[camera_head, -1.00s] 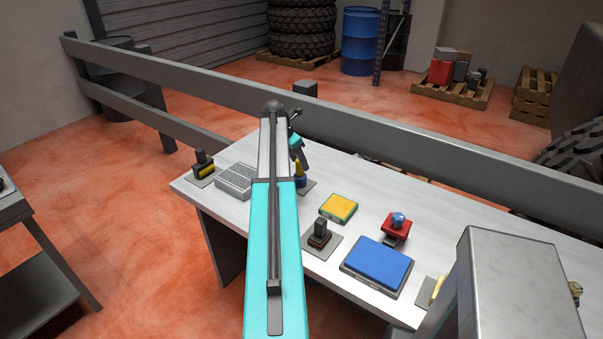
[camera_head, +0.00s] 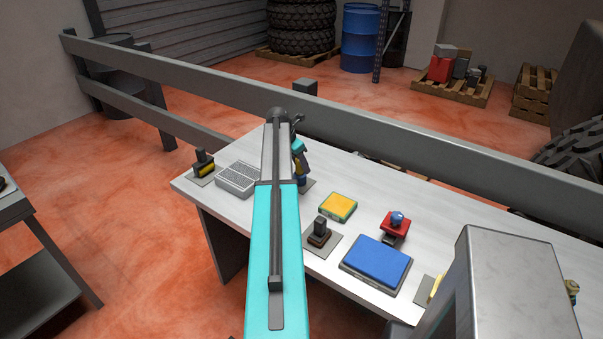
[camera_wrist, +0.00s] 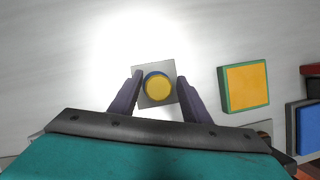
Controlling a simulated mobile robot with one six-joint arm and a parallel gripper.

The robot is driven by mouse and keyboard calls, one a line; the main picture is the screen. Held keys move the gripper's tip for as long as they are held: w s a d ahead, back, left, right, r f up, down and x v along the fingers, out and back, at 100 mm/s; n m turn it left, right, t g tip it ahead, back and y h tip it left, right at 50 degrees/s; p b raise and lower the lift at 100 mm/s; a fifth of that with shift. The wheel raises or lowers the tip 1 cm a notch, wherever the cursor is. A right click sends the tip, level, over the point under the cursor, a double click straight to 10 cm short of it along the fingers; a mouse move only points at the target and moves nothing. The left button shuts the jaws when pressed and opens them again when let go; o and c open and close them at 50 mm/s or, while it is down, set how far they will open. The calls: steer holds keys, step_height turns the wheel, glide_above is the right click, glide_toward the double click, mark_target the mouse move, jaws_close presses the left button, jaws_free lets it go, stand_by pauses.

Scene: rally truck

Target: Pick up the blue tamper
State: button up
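The blue tamper stands upright on a small grey plate on the white table. In the wrist view I look down on its round yellow top (camera_wrist: 158,87) with a blue rim showing around it. My gripper (camera_wrist: 160,80) is open, with one dark finger on each side of the tamper and a gap to each. In the head view my gripper (camera_head: 300,166) is over the tamper, and only the blue lower part (camera_head: 301,182) shows beside my turquoise arm. The rest is hidden.
To the right are a yellow-green pad (camera_head: 338,207), a dark brown tool (camera_head: 319,233), a red piece with a blue knob (camera_head: 396,224) and a blue pad (camera_head: 376,263). A grey rail (camera_head: 400,146) runs behind.

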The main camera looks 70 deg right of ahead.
jaws_close()
steer(key=shift+r, duration=0.15)
steer(key=shift+r+b, duration=1.25)
steer(key=shift+r, duration=3.65)
steer(key=shift+c, duration=2)
jaws_free()
jaws_close()
